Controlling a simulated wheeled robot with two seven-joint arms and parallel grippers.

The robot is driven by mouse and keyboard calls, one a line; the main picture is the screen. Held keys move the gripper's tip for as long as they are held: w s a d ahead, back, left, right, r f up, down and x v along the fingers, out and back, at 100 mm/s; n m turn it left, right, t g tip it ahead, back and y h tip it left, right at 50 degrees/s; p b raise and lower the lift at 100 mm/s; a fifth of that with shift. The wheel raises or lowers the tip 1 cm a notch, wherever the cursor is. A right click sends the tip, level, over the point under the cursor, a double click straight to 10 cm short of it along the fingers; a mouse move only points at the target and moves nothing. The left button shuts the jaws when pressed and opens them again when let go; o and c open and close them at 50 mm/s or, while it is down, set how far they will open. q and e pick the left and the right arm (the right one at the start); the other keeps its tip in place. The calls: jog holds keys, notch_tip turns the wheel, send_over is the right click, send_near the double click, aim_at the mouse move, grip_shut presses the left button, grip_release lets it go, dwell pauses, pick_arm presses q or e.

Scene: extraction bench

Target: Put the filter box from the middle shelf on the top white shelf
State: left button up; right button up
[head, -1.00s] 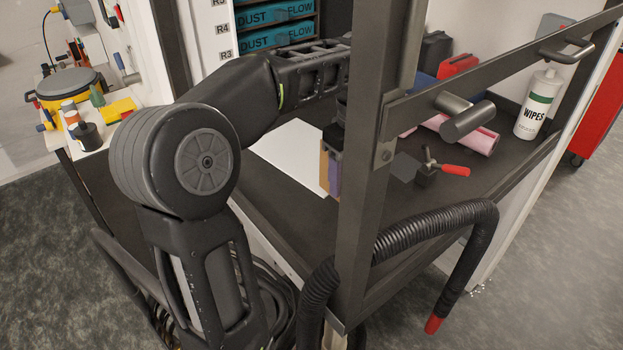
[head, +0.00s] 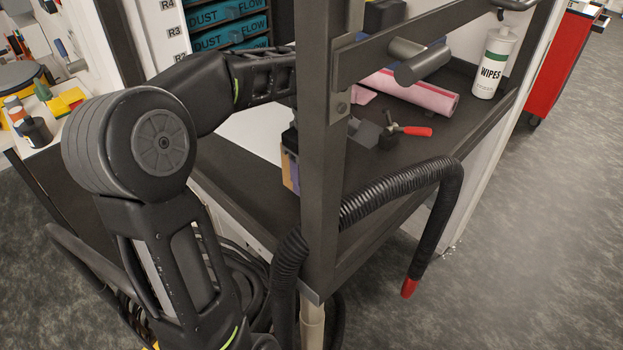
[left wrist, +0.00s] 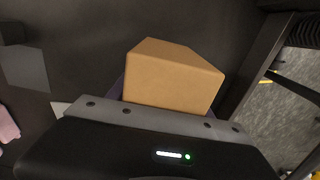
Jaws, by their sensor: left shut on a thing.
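A tan box (left wrist: 172,75), taken to be the filter box, is held at the jaws of my left gripper (left wrist: 165,108) in the left wrist view. The jaws are shut on it, and its tan end face points up toward the camera. In the head view the box (head: 287,172) shows as a tan and purple strip below my left gripper (head: 290,140), partly hidden by the dark upright post. It is over or on the dark bench top; I cannot tell if it touches. A flat white panel (head: 250,133) lies just behind it. My right gripper is not in view.
The dark frame post (head: 320,200) and its crossbar stand in front of the bench. A ribbed black hose (head: 400,185) crosses the front. Blue DUST FLOW boxes (head: 228,38) are behind.

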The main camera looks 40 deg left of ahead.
pick_arm(q)
jog(key=shift+f, duration=0.95)
jog(key=shift+f, duration=0.15)
jog(key=o, duration=1.6)
